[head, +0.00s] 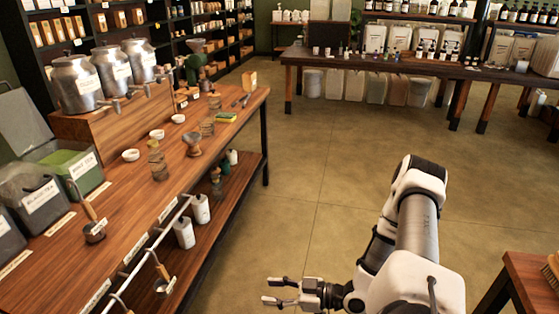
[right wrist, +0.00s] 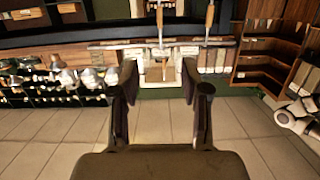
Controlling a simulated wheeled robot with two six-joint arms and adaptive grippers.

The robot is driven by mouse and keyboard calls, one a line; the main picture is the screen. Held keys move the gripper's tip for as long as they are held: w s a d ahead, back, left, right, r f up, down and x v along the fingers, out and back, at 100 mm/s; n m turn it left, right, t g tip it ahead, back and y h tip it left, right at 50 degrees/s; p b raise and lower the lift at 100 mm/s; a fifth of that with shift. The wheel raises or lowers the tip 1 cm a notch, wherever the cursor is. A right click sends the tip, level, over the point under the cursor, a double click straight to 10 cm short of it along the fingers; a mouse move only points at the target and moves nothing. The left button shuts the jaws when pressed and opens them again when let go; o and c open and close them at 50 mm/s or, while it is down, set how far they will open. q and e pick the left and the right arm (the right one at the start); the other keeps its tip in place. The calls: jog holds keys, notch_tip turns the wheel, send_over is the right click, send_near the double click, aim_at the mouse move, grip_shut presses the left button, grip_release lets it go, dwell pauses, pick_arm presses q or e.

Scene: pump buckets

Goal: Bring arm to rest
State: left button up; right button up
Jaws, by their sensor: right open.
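My right arm reaches in from the lower right of the head view. Its gripper (head: 283,291) points left over the open floor, near the bottom edge, and its fingers are apart with nothing between them. In the right wrist view the two fingers of my right gripper (right wrist: 160,77) stand wide apart and empty, with floor and distant shelving beyond. It touches nothing. My left gripper does not show in the head view.
A long wooden counter (head: 120,232) with metal urns (head: 76,84), small bowls and tea bins runs along the left. A second table (head: 400,66) with white containers stands at the back. A wooden table corner (head: 530,280) is at lower right. The middle floor (head: 310,170) is clear.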

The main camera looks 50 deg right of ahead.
jog(key=w+a+f+n+g+y, duration=0.15)
jog(key=a+g, duration=0.25)
jog(key=a, duration=0.6)
jog(key=w+a+f+n+g+y, duration=0.15)
jog(key=a+g, duration=0.25)
jog(key=a, duration=0.6)
jog(key=s+d+f+m+g+h, duration=0.2)
jog(key=s+m+g+h, duration=0.1)
jog(key=s, duration=0.3)
jog(key=s+d+f+m+g+h, duration=0.1)
jog(key=s+f+m+g+h, duration=0.2)
jog(key=s+m+h, duration=0.2)
jog(key=shift+s+d+g+h+p, duration=0.35)
jog(key=shift+s+h, duration=0.25)
jog(key=shift+s, duration=0.25)
